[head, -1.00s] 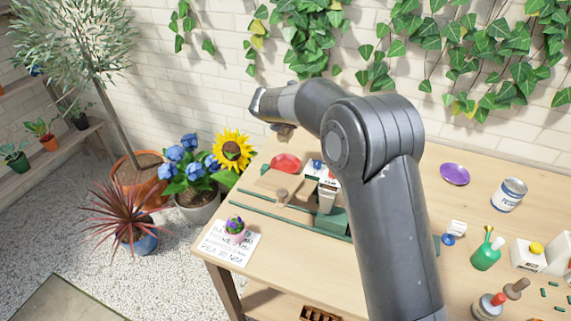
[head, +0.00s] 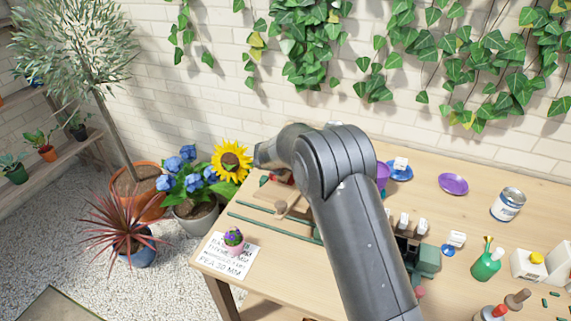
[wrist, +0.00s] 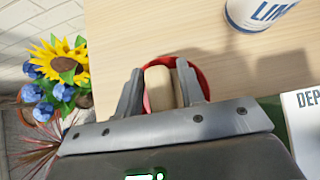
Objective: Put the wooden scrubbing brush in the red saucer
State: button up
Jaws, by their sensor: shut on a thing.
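The wooden scrubbing brush (wrist: 159,90) shows as a pale wooden block between the fingers of my gripper (wrist: 161,78) in the wrist view. My gripper is shut on it. The red saucer (wrist: 202,79) lies just beyond and under the brush, its rim showing around the fingers. I cannot tell whether the brush touches the saucer. In the head view only a bit of the red saucer (head: 284,179) shows beside my arm. My arm hides the gripper and the brush there.
A white and blue tin (wrist: 260,14) stands beyond the saucer in the wrist view, with a lettered card (wrist: 306,108) at right. A potted sunflower (head: 231,160) stands off the table's left end. A small pink pot (head: 233,238) and a purple saucer (head: 453,184) sit on the table.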

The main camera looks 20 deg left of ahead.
jog(key=shift+f, duration=0.15)
jog(key=o, duration=1.1)
jog(key=shift+r, duration=0.25)
jog(key=v, duration=1.2)
